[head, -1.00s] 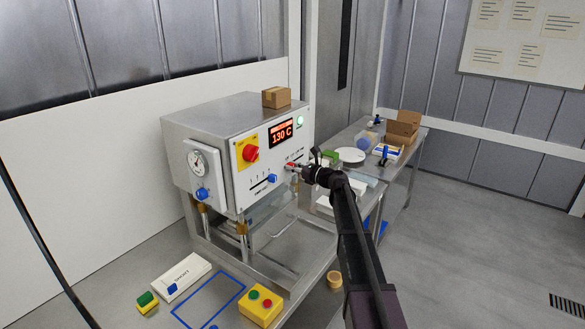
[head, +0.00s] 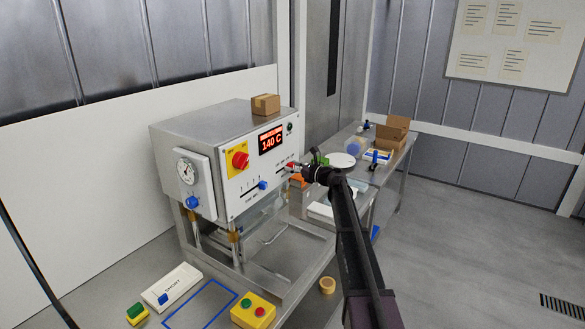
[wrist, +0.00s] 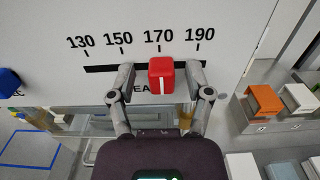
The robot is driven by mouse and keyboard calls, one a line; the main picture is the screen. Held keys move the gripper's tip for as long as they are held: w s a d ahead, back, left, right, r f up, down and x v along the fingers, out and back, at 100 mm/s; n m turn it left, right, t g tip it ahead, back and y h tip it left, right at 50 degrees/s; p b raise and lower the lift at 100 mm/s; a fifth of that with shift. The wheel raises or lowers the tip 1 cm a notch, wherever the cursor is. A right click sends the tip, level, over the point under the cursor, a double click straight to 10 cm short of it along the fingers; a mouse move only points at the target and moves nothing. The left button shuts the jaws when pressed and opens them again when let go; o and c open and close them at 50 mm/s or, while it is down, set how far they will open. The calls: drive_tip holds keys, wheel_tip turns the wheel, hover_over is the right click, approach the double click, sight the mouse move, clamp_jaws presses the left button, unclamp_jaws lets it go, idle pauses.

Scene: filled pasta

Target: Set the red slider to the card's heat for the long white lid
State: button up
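The red slider (wrist: 161,77) sits on its dark slot near the 170 mark of a scale reading 130, 150, 170, 190. My gripper (wrist: 161,76) has one finger on each side of the slider, with visible gaps, so it is open around it. In the head view my gripper (head: 297,173) is at the right of the machine's front panel. The red display (head: 271,140) reads 140 C. Several cards (head: 510,40) hang on the wall board, their writing too small to read. I cannot make out which item is the long white lid.
A white piece marked SHORT (head: 175,287) and a yellow button box (head: 253,311) lie in front. Orange and white blocks (wrist: 266,100) stand right of my gripper. A cardboard box (head: 265,104) sits on top.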

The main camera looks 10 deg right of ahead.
drive_tip(key=shift+s+d, duration=0.1)
drive_tip(key=v, duration=1.1)
drive_tip(key=shift+s+d, duration=0.25)
drive_tip(key=shift+d, duration=0.05)
drive_tip(key=shift+a, duration=0.1)
idle(0.3)
drive_tip(key=s+a+f+n+g+h, duration=0.2)
drive_tip(key=s+a+f+n+g, duration=0.2)
drive_tip(key=s+a+f+n, duration=0.45)
drive_tip(key=s+a+f+n+g+h, duration=0.2)
drive_tip(key=s+a+f+n+g, duration=0.3)
drive_tip(key=s, duration=0.6)
drive_tip(key=s+f+n+g+h, duration=0.2)
drive_tip(key=s+n+h, duration=0.2)
drive_tip(key=s, duration=0.6)
drive_tip(key=s+f+n+g+h, duration=0.1)
drive_tip(key=s+f+n+h, duration=0.2)
drive_tip(key=s+n, duration=0.6)
drive_tip(key=shift+s+g+h, duration=0.4)
drive_tip(key=shift+s+h, duration=0.05)
drive_tip(key=shift+h, duration=0.45)
